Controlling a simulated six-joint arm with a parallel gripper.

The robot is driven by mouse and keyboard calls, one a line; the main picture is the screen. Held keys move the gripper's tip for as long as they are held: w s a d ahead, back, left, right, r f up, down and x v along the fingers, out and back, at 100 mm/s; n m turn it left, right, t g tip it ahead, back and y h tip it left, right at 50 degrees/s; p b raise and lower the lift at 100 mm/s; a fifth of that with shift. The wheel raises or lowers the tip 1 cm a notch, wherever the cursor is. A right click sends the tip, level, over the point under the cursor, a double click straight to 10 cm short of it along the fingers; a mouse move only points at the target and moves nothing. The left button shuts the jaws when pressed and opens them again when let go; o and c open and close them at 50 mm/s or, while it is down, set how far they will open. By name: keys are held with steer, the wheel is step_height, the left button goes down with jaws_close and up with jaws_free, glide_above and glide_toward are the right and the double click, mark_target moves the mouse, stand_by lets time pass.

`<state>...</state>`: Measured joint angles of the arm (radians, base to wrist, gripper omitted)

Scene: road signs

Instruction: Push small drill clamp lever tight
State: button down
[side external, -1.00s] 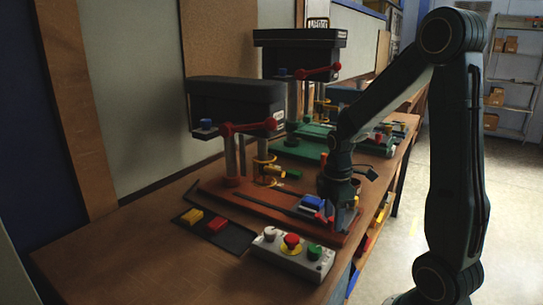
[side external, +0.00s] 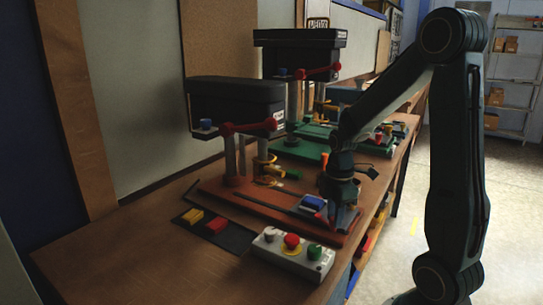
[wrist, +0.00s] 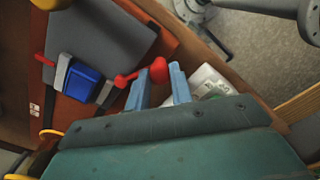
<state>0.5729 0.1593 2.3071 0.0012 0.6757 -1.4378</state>
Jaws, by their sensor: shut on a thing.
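The small drill (side external: 235,98) stands on a red-brown base with a dark head and a red feed handle. At the base's right end is a clamp with a blue block (side external: 312,203); the block also shows in the wrist view (wrist: 82,83) between grey jaws. The red clamp lever (wrist: 127,79) ends in a round red knob (wrist: 158,70). My gripper (side external: 345,222) is low over the base, right of the block. In the wrist view its fingertips (wrist: 160,80) are on either side of the knob, shut on the lever. The side view mostly hides this contact.
A control box (side external: 292,256) with white, red and green knobs stands in front of the base. A dark tray (side external: 215,232) holds yellow and red blocks. A larger drill (side external: 300,60) with a green base stands behind. The table's left front is clear.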

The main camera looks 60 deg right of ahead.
steer(key=d+n, duration=0.1)
steer(key=n, duration=0.1)
steer(key=d+n, duration=0.1)
steer(key=n, duration=0.1)
steer(key=shift+s+d, duration=0.15)
steer(key=shift+s, duration=0.15)
steer(key=shift+d+n, duration=0.45)
steer(key=shift+n, duration=0.4)
steer(key=shift+d+n, duration=0.4)
steer(key=shift+n, duration=0.45)
steer(key=c, duration=1.2)
jaws_free()
steer(key=shift+r, duration=0.15)
step_height(320, 180, up, 14)
steer(key=shift+f, duration=0.2)
